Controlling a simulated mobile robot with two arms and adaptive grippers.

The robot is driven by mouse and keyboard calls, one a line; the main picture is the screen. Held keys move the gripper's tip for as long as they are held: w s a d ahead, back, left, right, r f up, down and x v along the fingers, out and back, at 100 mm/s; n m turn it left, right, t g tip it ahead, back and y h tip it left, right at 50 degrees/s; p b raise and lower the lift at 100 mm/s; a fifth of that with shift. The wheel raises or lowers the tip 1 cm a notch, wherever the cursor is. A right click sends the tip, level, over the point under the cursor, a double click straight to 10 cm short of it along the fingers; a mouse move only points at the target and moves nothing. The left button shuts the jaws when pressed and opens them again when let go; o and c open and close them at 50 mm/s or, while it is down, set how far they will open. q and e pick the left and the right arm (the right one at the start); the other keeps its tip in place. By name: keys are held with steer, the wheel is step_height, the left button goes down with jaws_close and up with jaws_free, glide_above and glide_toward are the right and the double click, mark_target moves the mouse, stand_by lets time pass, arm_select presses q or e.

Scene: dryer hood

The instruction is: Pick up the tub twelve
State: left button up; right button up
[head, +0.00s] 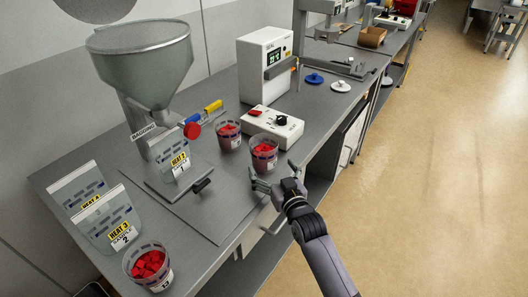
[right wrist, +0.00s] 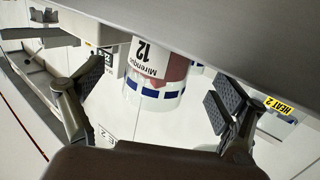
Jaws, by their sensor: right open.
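Tub twelve is a clear tub with red contents and a blue-dashed rim. In the right wrist view tub twelve (right wrist: 157,75) appears upside down, its label reading 12, between the two spread fingers. In the head view the tub in front of my right gripper (head: 272,174) appears to be the same tub (head: 264,153), near the bench's front edge. My right gripper also shows in the right wrist view (right wrist: 156,88); it is open and empty. I cannot tell how far the fingers reach beside the tub. My left gripper is not in view.
A second red-filled tub (head: 228,134) stands just behind left. A third tub (head: 148,266) is at the front left, near labelled pouches (head: 108,219). A white control box (head: 271,127) stands close behind tub twelve. A hopper funnel (head: 145,65) rises at left.

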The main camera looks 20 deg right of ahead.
steer(key=shift+w+a+f+p, duration=0.1)
steer(key=shift+w+p, duration=0.1)
steer(key=shift+w, duration=0.85)
steer(key=shift+w+a+f+p, duration=0.1)
steer(key=shift+w+f+p, duration=0.05)
steer(key=shift+w, duration=0.9)
steer(key=shift+w+a+f+p, duration=0.1)
steer(key=shift+w+p, duration=0.1)
steer(key=shift+w, duration=0.85)
steer(key=shift+c, duration=0.3)
steer(key=c, duration=1.4)
steer(key=shift+r, duration=0.1)
steer(key=shift+c, duration=0.2)
